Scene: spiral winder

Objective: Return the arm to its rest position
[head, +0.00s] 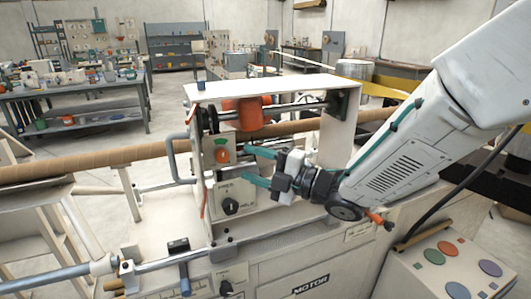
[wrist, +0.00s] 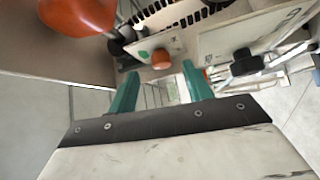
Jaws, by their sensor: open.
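My arm reaches in from the right in the head view. My gripper (head: 262,167) is in front of the spiral winder (head: 272,86), with its two teal fingers pointing left toward the control panel (head: 228,185). The fingers are apart and nothing is between them. In the wrist view my gripper (wrist: 161,92) is also open and empty. The orange knob (head: 222,156) on the panel is just beyond the fingertips, and it shows past them in the wrist view (wrist: 162,59). I cannot tell how wide the space between fingertips and knob is.
A black knob (head: 231,206) sits lower on the panel. A grey handle (head: 179,158) sticks out at the left. A long brown tube (head: 85,162) runs through the winder. A console with coloured buttons (head: 447,248) stands at the lower right. Workbenches (head: 75,100) are far behind.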

